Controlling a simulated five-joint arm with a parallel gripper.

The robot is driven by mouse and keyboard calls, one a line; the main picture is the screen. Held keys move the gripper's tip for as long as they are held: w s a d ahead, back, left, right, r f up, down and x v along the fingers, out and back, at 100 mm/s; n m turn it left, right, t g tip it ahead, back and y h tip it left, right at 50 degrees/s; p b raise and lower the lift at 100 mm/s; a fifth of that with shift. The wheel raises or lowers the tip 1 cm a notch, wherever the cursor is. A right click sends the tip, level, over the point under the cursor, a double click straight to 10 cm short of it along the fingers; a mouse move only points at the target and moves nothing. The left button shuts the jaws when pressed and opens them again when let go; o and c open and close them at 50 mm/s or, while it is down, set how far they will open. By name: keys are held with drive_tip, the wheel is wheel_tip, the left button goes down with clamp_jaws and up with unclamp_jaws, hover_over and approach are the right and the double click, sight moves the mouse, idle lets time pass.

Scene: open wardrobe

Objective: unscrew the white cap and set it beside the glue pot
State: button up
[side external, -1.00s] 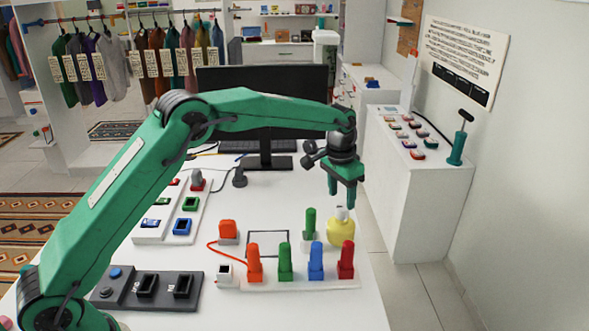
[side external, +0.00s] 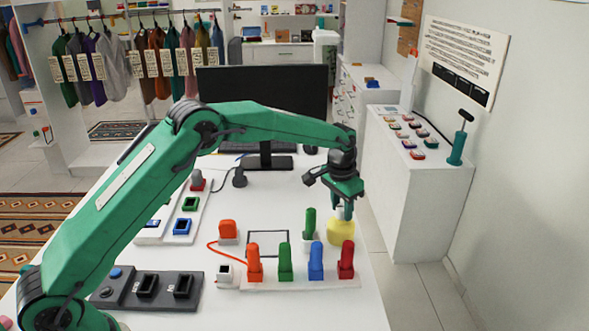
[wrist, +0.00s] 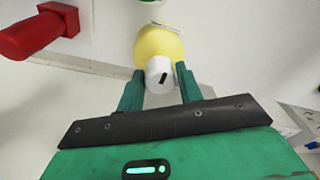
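The yellow glue pot (side external: 341,232) stands upright at the right edge of the white table; it also shows in the wrist view (wrist: 155,43). Its white cap (wrist: 159,74) sits on top, with a dark mark on its face. In the side view the cap is partly hidden by my fingers. My gripper (side external: 342,211) is right above the pot, pointing down. In the wrist view my gripper (wrist: 161,74) has one green finger on each side of the cap, with small gaps visible, so it looks open around the cap and not closed on it.
Close to the pot are a green peg (side external: 310,222) and a row of coloured pegs, the red one (side external: 346,258) nearest. An outlined square (side external: 268,243) lies left of the pot. A monitor (side external: 262,92) stands behind. The table's right edge is close by.

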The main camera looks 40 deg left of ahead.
drive_tip(key=c, duration=0.5)
drive_tip(key=shift+o, duration=0.2)
drive_tip(key=shift+n, duration=1.8)
drive_tip(key=shift+a+n, duration=0.1)
drive_tip(key=shift+n, duration=2)
drive_tip(key=o, duration=1)
drive_tip(key=shift+o, duration=0.2)
drive_tip(key=shift+c, duration=0.5)
drive_tip(key=shift+m, duration=0.3)
